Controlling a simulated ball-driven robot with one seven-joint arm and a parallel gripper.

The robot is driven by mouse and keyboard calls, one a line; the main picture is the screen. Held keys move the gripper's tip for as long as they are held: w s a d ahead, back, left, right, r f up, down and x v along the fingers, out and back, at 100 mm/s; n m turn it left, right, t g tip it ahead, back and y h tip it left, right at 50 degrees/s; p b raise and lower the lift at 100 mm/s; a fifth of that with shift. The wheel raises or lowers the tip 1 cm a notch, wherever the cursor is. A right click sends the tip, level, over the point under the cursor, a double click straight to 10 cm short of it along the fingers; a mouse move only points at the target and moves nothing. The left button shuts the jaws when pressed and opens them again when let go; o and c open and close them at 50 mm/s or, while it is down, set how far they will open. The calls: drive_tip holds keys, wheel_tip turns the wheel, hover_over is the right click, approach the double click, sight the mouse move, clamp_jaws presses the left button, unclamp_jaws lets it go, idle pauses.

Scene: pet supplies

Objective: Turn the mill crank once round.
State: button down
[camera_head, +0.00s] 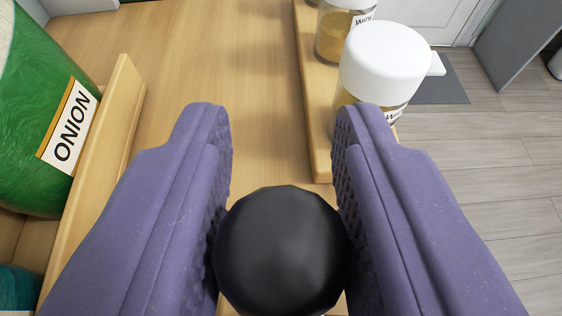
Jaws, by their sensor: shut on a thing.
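My gripper (282,155) has two purple padded fingers, seen from behind and above. It is shut on a black round knob (282,250), which sits between the fingers at the bottom middle of the view. Both finger pads touch the knob's sides. The knob looks like the mill crank's handle, but the crank's arm and the mill's body are hidden below it or out of view.
A green container labelled ONION (20,110) stands at the left behind a wooden rail (128,95). White-lidded jars (385,60) stand on a raised wooden strip (312,100) at the right, close to my right finger. The wooden counter (220,50) ahead is clear.

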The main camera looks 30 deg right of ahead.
drive_tip(key=shift+s+d+m+g+h+p, duration=0.3)
drive_tip(key=shift+d+m+g+h+p, duration=0.2)
drive_tip(key=shift+m+g+h, duration=0.35)
drive_tip(key=shift+s+d+m+g+h+p, duration=0.3)
drive_tip(key=shift+d+m+g+h+p, duration=0.25)
drive_tip(key=shift+m, duration=0.4)
drive_tip(key=shift+s+d+m+g+h+p, duration=0.3)
drive_tip(key=shift+d+m+g+h+p, duration=0.15)
drive_tip(key=shift+m+g+h, duration=0.4)
drive_tip(key=c, duration=0.8)
unclamp_jaws()
drive_tip(key=v, duration=0.8)
drive_tip(key=shift+w, duration=0.1)
